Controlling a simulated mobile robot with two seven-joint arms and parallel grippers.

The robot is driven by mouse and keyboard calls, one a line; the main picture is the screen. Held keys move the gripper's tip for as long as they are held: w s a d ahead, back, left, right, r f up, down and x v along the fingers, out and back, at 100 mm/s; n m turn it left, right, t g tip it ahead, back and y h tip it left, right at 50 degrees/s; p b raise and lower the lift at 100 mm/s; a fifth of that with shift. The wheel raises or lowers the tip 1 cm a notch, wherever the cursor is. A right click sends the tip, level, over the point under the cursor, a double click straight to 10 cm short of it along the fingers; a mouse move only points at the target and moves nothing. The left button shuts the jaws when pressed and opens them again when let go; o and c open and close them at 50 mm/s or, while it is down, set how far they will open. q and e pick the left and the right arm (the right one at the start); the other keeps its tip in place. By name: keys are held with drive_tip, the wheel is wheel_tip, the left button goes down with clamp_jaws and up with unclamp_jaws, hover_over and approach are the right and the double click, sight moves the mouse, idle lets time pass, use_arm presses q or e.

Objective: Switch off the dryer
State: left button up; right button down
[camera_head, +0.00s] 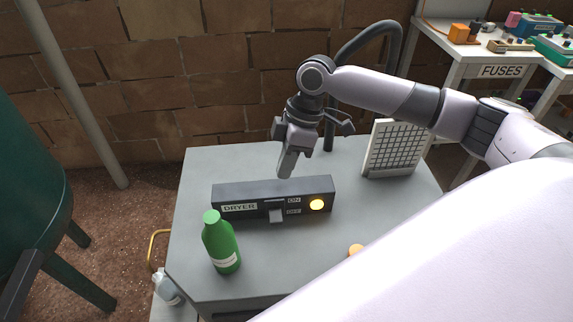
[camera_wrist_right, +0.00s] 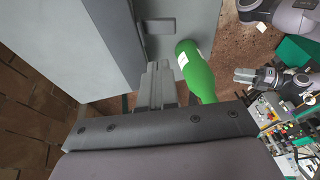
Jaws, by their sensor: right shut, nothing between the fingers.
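The dryer's dark control box (camera_head: 235,193) lies on the grey top, with a DRYER label on its front. A light grey switch handle (camera_head: 277,215) sticks out at its middle, low beside the ON and OFF labels. I cannot tell for sure which position it rests in. A round lamp (camera_head: 317,204) at the box's right end glows yellow. My right gripper (camera_head: 286,167) is shut and empty, pointing down just behind and above the box, apart from the handle. Its closed fingers show in the right wrist view (camera_wrist_right: 157,85). My left gripper (camera_wrist_right: 258,76) shows small at that view's right.
A green bottle (camera_head: 221,243) stands in front of the box's left end. A white gridded panel (camera_head: 393,149) stands at the back right, near a dark pipe (camera_head: 329,133). A round orange thing (camera_head: 356,250) is partly hidden by my arm. The grey top (camera_head: 215,165) is clear behind the box.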

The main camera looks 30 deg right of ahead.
approach(274, 217)
drive_tip(key=x, duration=0.5)
drive_tip(key=shift+a, duration=0.1)
drive_tip(key=shift+s+a+f, duration=0.1)
drive_tip(key=shift+s+f, duration=0.05)
drive_tip(key=shift+f, duration=0.35)
